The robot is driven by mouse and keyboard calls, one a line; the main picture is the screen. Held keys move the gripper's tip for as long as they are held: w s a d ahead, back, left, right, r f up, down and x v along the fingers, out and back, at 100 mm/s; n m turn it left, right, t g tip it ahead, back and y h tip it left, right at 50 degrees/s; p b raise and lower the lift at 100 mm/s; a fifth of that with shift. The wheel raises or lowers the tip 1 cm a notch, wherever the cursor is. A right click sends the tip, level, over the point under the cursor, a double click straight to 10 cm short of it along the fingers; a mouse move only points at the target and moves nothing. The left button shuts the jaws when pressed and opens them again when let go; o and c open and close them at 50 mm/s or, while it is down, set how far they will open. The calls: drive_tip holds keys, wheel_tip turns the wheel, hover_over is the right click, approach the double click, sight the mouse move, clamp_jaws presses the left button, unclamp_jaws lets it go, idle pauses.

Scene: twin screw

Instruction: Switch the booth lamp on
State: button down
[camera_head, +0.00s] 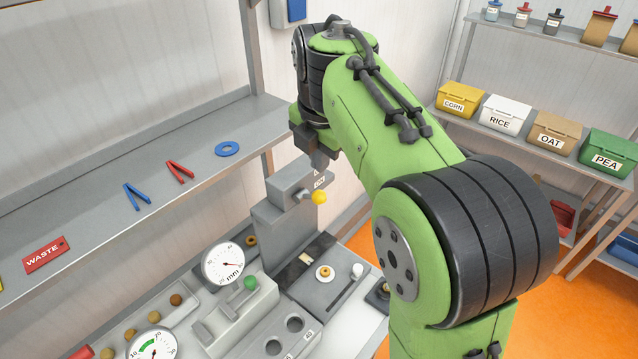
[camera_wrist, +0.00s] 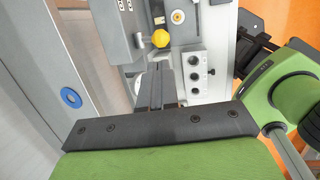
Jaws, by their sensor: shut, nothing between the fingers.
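No booth lamp can be made out for certain in either view. A blue box (camera_head: 289,11) with a pale front is fixed to the back wall at the top of the head view; I cannot tell whether it is a lamp switch. My gripper (camera_wrist: 160,72) is shut and empty in the wrist view, its dark fingers side by side. They point toward a grey machine (camera_wrist: 118,32) with a yellow knob (camera_wrist: 160,38). In the head view my arm hides most of the gripper, and the yellow knob (camera_head: 319,197) shows just below it.
Dial gauges (camera_head: 223,264) and a bench fill the lower middle. Labelled bins (camera_head: 507,115) stand on a rack at right. Orange floor (camera_head: 360,243) is partly clear.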

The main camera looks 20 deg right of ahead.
sight(319, 193)
drive_tip(key=x, duration=0.9)
drive_tip(key=shift+s, duration=0.1)
drive_tip(key=shift+f+b, duration=0.1)
drive_tip(key=shift+b, duration=0.2)
